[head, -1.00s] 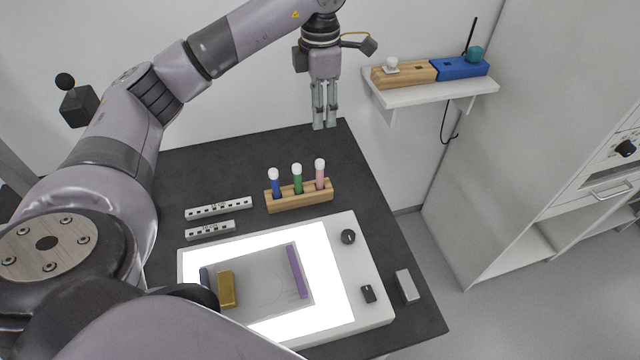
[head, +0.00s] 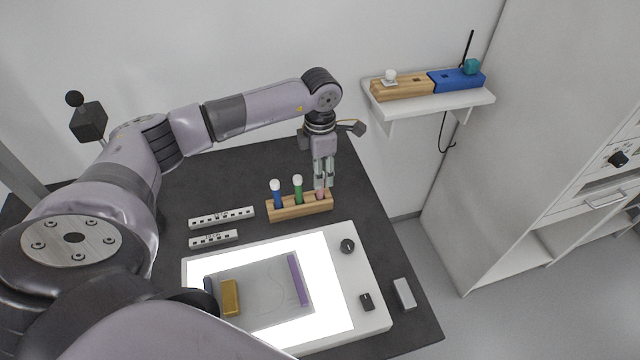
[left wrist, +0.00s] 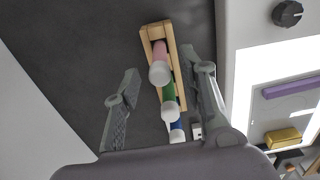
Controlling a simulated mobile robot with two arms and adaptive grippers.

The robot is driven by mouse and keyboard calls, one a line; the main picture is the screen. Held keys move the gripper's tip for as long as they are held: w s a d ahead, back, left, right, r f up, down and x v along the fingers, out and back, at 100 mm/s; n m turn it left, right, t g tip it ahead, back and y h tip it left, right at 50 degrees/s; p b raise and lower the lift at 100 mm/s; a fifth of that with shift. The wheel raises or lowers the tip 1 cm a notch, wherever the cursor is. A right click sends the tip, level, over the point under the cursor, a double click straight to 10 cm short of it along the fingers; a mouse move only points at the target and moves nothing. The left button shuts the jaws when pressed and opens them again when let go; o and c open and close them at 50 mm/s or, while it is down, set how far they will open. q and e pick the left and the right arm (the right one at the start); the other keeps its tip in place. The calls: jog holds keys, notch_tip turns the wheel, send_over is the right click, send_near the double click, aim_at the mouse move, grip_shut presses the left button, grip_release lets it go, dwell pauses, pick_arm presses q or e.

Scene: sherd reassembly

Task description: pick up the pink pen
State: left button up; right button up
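The pink pen (left wrist: 160,70) stands with its white cap up in a wooden holder (head: 300,208); it is the rightmost of the pens there. In the head view only a little of the pink pen (head: 320,195) shows below my left gripper (head: 324,184). My left gripper is open, pointing down at the pink pen from above. In the left wrist view its two fingers (left wrist: 155,80) are apart on either side of the pen row, with nothing clearly between them in contact. My right gripper is not in view.
A green pen (head: 298,187) and a blue pen (head: 276,194) stand in the same holder. A lit light table (head: 372,318) lies in front. Two white perforated strips (head: 222,217) lie to the left. A wall shelf (head: 440,103) is at the right.

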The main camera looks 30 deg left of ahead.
pick_arm(q)
jog(key=shift+f, duration=1.45)
jog(key=shift+c, duration=0.3)
grip_shut()
